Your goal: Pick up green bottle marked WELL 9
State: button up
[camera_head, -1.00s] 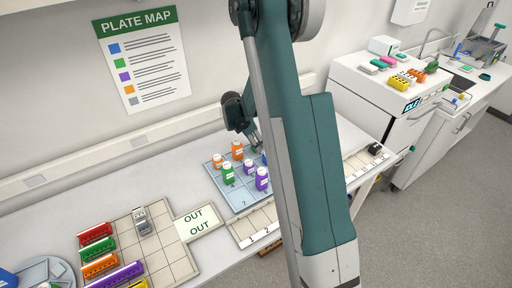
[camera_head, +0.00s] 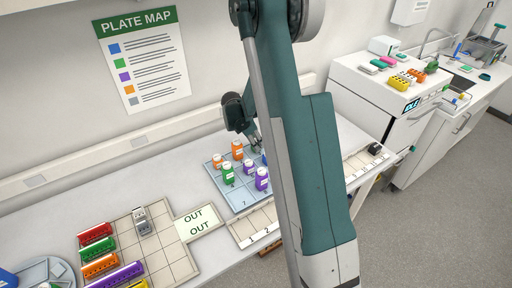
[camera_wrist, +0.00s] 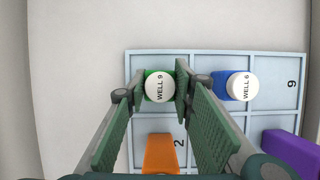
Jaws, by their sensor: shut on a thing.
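The green bottle with a white cap marked WELL 9 (camera_wrist: 159,87) stands out in the wrist view, between the green finger pads of my gripper (camera_wrist: 160,83). The pads press on it from left and right, just around the cap and upper body. The cap faces the camera. Whether its base touches the tray is not clear. In the head view my gripper (camera_head: 255,146) is at the back of the blue numbered tray (camera_head: 250,199), partly hidden by my arm, and this bottle cannot be made out there.
A blue bottle marked WELL 6 (camera_wrist: 241,86) is close to the right of my gripper. An orange bottle (camera_wrist: 160,154) and a purple one (camera_wrist: 292,152) are nearer. Another green bottle (camera_head: 228,175) stands at the tray's left. An OUT card (camera_head: 199,222) lies left of the tray.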

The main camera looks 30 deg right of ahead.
jog(key=shift+r, duration=0.15)
jog(key=shift+r, duration=4.9)
jog(key=shift+s, duration=0.1)
